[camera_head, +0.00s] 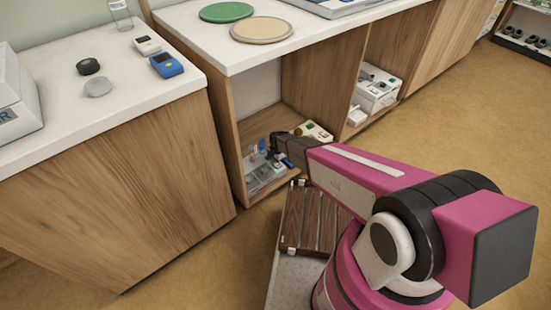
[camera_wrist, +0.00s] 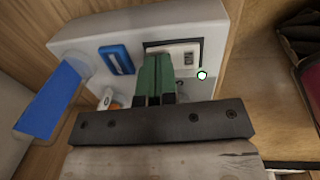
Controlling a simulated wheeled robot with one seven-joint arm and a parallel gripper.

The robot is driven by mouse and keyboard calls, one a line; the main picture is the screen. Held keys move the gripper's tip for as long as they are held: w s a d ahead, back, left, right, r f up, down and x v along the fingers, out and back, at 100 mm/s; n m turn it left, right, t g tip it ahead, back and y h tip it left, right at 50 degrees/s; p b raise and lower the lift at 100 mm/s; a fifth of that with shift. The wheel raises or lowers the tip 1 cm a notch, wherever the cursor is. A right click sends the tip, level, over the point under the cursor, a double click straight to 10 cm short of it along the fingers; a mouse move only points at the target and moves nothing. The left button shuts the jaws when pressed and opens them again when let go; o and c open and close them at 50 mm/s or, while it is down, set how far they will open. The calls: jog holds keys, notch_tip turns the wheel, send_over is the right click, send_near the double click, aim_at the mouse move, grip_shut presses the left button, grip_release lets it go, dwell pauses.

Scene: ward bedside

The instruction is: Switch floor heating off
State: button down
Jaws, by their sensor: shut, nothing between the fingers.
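A white control panel (camera_wrist: 85,42) fills the upper wrist view. It carries a black-framed plate with a white switch (camera_wrist: 172,60), a blue part with a pale slot (camera_wrist: 116,60), and an orange-and-white part (camera_wrist: 108,100). A small green light (camera_wrist: 202,75) glows at its right side. I cannot read which control is for floor heating. My gripper (camera_wrist: 159,58) is shut and empty; its green fingertips overlap the lower left of the black-framed plate. I cannot tell whether they touch it. The fingers hide part of the panel. In the head view my arm reaches into the low cabinet bay.
A blue flat part (camera_wrist: 48,100) sticks out left of the panel. The cabinet bay (camera_head: 262,88) has wooden sides close around my arm. A clear tray (camera_head: 264,172) with small items stands at its front left. A white device (camera_head: 376,92) sits in the bay to the right.

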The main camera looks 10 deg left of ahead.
jog(key=shift+f, duration=0.2)
dwell(0.3)
jog(key=shift+s+d+r, duration=0.25)
jog(key=shift+s+d, duration=0.2)
jog(key=shift+d, duration=0.1)
